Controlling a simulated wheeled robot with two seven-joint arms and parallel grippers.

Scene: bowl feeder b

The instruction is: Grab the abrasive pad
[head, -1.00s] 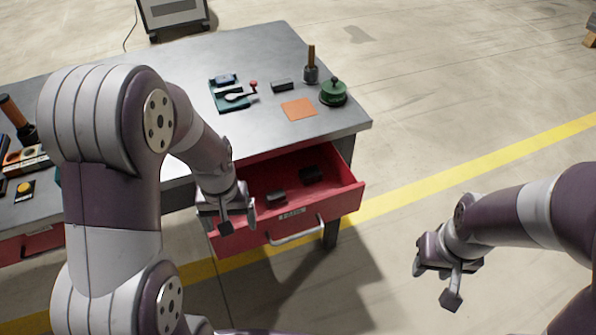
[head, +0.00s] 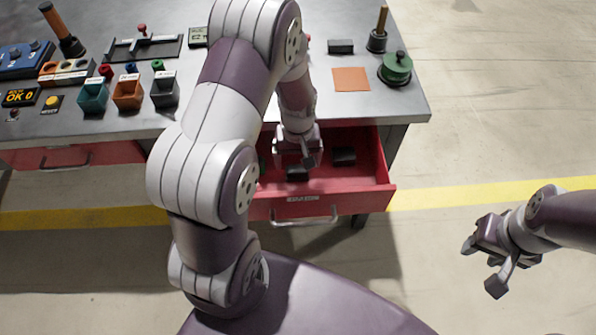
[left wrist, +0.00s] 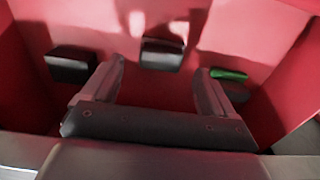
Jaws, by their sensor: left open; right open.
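The open red drawer (head: 372,170) holds two dark blocks, one near its front (head: 297,174) and one further right (head: 344,156). A green-topped dark piece lies by the drawer's left side, partly hidden by my arm in the head view; it shows at right in the left wrist view (left wrist: 229,74). I cannot tell for certain which is the abrasive pad. My left gripper (head: 295,159) is open and empty, low in the drawer. In the left wrist view, the middle dark block (left wrist: 162,54) shows between and beyond its fingertips. My right gripper (head: 483,266) is open and empty over the floor.
The grey bench top (head: 300,65) stands behind the drawer. An orange square (head: 351,79), a green lidded item (head: 396,68) and a dark block (head: 341,46) lie on it. Small bins (head: 127,92) and controls stand at left. The drawer's walls surround my left gripper.

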